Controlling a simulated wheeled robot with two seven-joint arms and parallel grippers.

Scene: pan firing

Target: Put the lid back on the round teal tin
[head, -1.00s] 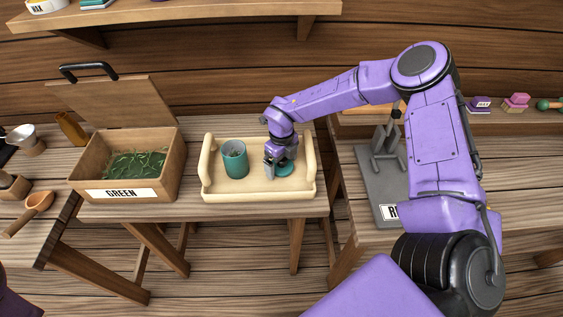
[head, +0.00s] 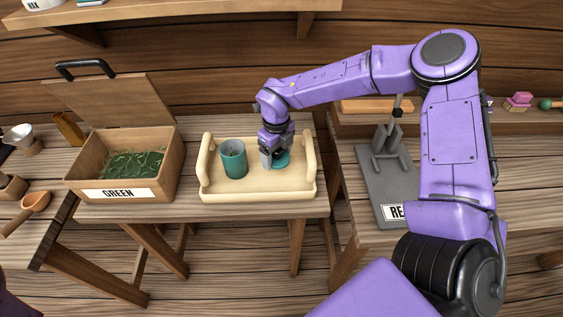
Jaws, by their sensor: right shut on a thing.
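The round teal tin (head: 234,160) stands upright and open on the left part of a pale wooden tray. Its teal lid (head: 281,162) is at the right part of the tray, just right of the tin. My right gripper (head: 275,160) points down over the lid and is shut on it, covering part of it. I cannot tell whether the lid still touches the tray floor. My left gripper is not in view; only a bit of purple shows at the lower left corner.
The tray (head: 258,195) has raised ends near the gripper. An open wooden box (head: 122,193) of green leaves, marked GREEN, stands to the left. A grey stand (head: 383,190) is on the right table. A wooden scoop (head: 34,203) lies far left.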

